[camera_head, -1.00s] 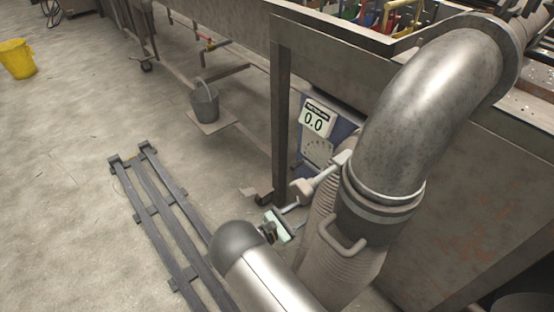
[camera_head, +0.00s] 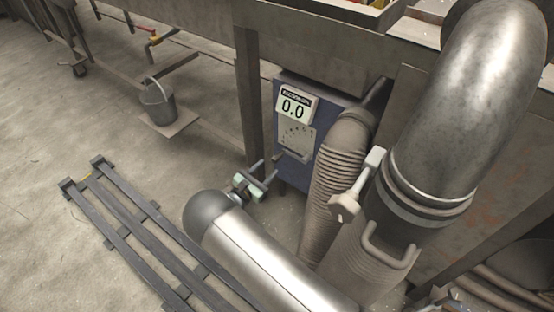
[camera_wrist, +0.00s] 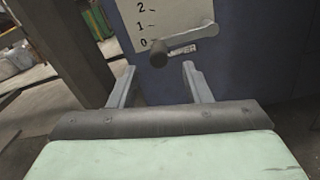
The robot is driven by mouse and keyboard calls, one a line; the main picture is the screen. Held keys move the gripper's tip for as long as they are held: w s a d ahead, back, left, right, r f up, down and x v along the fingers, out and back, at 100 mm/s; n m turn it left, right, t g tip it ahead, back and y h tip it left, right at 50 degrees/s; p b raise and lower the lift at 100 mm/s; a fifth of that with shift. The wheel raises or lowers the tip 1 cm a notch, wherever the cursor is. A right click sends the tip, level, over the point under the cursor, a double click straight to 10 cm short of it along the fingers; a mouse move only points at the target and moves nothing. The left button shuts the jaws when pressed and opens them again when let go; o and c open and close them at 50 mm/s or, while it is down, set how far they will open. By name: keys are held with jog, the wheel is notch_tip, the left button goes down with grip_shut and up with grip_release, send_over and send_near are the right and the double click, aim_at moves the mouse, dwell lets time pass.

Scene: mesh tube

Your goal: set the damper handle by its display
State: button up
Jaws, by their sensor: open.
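The damper handle (camera_wrist: 196,38) is a short grey lever with a dark knob (camera_wrist: 158,52). In the wrist view the knob lies by the 0 mark of a pale scale plate (camera_wrist: 185,12) numbered upward. In the head view the scale plate (camera_head: 296,139) is on a blue box (camera_head: 322,118), under a display (camera_head: 294,107) reading 0.0. My gripper (camera_head: 268,164) is in front of the box, low and to its left. In the wrist view my gripper (camera_wrist: 158,70) is open and empty, with the knob between its fingers in the picture. Contact cannot be told.
A ribbed hose (camera_head: 330,190) and large metal pipe (camera_head: 470,100) stand right of the box, with a pale lever-like part (camera_head: 358,187) beside the pipe. A steel post (camera_head: 249,100) is left of the box. A dark rail frame (camera_head: 130,235) lies on the floor, with a bucket (camera_head: 158,103) behind.

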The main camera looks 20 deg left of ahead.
aim_at(273, 161)
jog(key=b+x, duration=0.1)
jog(key=x, duration=0.6)
jog(key=shift+w, duration=0.2)
grip_shut()
